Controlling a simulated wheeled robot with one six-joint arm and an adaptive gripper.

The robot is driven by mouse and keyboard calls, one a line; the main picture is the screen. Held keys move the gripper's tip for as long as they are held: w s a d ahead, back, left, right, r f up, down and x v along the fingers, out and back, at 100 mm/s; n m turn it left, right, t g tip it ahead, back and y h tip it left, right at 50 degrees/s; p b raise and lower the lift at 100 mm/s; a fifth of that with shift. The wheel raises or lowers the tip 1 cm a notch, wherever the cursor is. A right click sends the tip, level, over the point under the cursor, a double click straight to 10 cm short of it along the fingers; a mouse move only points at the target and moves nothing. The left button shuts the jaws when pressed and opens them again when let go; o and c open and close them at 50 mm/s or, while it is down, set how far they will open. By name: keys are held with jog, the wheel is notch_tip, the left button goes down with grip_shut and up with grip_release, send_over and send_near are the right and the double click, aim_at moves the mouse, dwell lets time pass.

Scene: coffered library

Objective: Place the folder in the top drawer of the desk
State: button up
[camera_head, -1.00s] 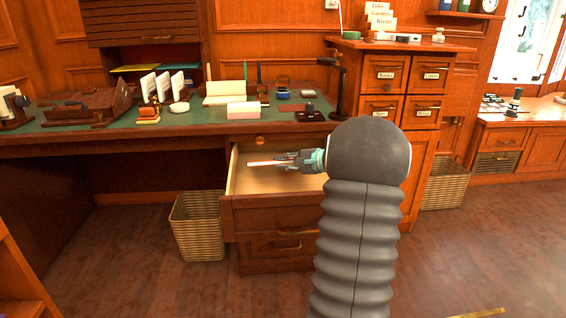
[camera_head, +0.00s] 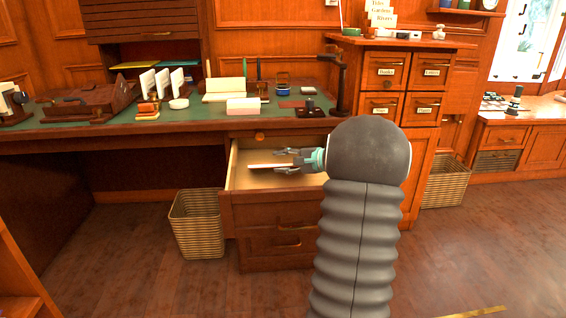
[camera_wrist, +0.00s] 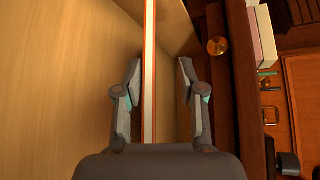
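The top drawer (camera_head: 275,183) of the desk (camera_head: 130,130) is pulled open, with its pale inside showing. The folder (camera_head: 268,166) shows as a thin white and reddish-brown edge within the drawer. In the wrist view the folder (camera_wrist: 149,70) is a narrow upright strip running between my fingers. My gripper (camera_head: 280,160) is inside the drawer opening. Its fingers (camera_wrist: 158,62) are spread, with a visible gap on both sides of the folder. The folder's lower edge is hidden, so I cannot tell how it rests on the drawer floor.
Book-like items (camera_head: 231,90), a white block (camera_head: 243,106) and a dark lamp-like stand (camera_head: 336,85) are on the desk top close behind the drawer. A wicker basket (camera_head: 197,225) stands left of the drawers. Small labelled drawers (camera_head: 405,88) rise at right.

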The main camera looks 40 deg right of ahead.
jog(key=shift+s+r+p, duration=0.1)
jog(key=shift+r+p, duration=0.8)
jog(key=shift+p, duration=0.05)
jog(key=v, duration=1.1)
jog(key=shift+s+d+b, duration=0.2)
jog(key=shift+s+b, duration=0.1)
jog(key=shift+s, duration=0.05)
jog(key=shift+f, duration=0.15)
